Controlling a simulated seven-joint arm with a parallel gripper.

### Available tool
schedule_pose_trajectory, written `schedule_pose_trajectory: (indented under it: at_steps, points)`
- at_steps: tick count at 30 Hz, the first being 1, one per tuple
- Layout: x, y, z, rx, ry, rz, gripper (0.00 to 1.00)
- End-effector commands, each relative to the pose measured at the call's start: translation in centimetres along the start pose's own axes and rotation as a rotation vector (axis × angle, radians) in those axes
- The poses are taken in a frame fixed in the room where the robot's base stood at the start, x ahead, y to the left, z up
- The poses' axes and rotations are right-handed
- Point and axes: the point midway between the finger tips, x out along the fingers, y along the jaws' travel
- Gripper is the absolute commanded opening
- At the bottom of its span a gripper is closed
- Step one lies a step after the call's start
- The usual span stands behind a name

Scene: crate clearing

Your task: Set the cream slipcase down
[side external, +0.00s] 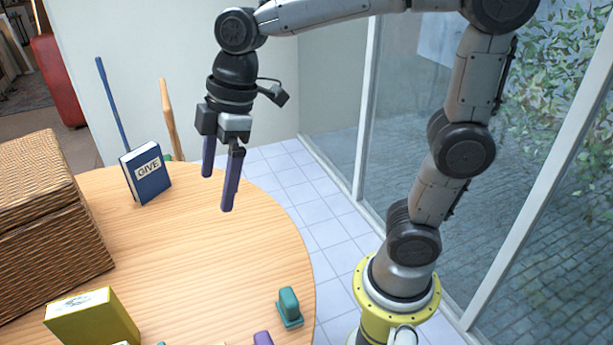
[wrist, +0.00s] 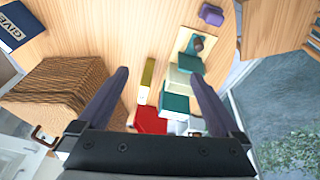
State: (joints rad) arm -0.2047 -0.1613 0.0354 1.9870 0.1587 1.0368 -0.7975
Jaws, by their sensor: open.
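My gripper (side external: 224,178) is open and empty, its two purple-grey fingers pointing down well above the far part of the round wooden table. In the wrist view, the spread fingers (wrist: 162,98) frame a cluster of items. A pale cream piece (wrist: 181,42) shows there beside teal items; I cannot tell for sure whether it is the slipcase. Nothing that is clearly a cream slipcase shows in the side view, where the table's near part is cut off.
A blue book marked GIVE (side external: 148,174) stands at the table's far edge. A wicker box (side external: 50,225) fills the left, with a yellow box (side external: 92,318) in front. A teal item (side external: 289,307) and a purple one (side external: 262,338) are near the right edge. The middle is clear.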

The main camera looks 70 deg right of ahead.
Motion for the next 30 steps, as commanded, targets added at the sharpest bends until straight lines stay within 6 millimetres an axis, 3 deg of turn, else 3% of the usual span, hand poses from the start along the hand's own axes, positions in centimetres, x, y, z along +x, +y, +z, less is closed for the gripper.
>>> schedule_pose_trajectory:
  at_steps: [1,6,12,18,30]
  points:
    - [-1.1,-0.5,2.2,0.102,0.014,0.043,1.0]
    - [-2.5,-2.6,8.9,0.458,0.067,0.165,1.0]
    - [-2.3,-4.9,14.2,0.765,0.138,0.263,1.0]
    - [-1.8,-5.7,16.0,0.881,0.17,0.296,1.0]
    - [-1.8,-5.7,16.0,0.885,0.17,0.295,1.0]
